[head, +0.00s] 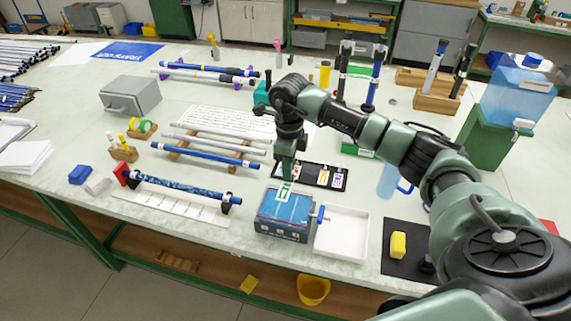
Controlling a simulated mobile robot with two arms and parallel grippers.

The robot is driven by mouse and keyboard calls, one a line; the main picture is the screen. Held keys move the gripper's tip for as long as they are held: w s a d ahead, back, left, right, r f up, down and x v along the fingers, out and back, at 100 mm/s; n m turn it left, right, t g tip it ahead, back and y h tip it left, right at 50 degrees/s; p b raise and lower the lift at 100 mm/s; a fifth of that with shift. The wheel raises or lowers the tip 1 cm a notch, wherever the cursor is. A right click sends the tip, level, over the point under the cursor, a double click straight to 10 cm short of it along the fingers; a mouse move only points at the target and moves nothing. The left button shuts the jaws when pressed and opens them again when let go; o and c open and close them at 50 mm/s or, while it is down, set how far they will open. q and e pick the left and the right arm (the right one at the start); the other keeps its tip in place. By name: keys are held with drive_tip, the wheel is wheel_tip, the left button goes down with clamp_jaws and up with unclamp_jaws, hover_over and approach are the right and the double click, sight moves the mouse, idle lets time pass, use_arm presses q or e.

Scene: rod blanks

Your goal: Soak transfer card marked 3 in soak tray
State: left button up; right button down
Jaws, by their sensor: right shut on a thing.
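My right gripper (287,178) points down and is shut on a small pale card with a green edge (284,193). The card is at the top of a blue, water-filled box (283,232) with a blue tap on its right side, which looks like the soak tray. I cannot tell whether the card is dipped in or just above the water, and its mark is too small to read. A black card holder (318,187) with several coloured cards lies just behind. My left gripper is not in view.
A white tray (341,235) sits right of the blue box. A yellow sponge (398,245) lies on a black mat. A blue rod (180,190) rests on stands at the left, with more rods behind. A water tank (517,95) stands at the right.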

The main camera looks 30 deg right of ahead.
drive_tip(key=shift+w+f, duration=0.1)
drive_tip(key=shift+f, duration=0.3)
drive_tip(key=shift+f+b, duration=0.3)
drive_tip(key=shift+f, duration=0.35)
wheel_tip(320, 180, down, 2)
drive_tip(key=shift+f+b, duration=0.1)
drive_tip(key=shift+b, duration=0.8)
drive_tip(key=shift+f, duration=0.35)
wheel_tip(320, 180, down, 3)
drive_tip(key=b, duration=0.2)
drive_tip(key=shift+b, duration=0.35)
drive_tip(key=shift+f+b, duration=0.8)
drive_tip(key=shift+f, duration=0.3)
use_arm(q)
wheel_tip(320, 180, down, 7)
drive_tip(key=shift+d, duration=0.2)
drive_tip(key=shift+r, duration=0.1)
use_arm(e)
drive_tip(key=shift+r, duration=0.1)
idle(1.4)
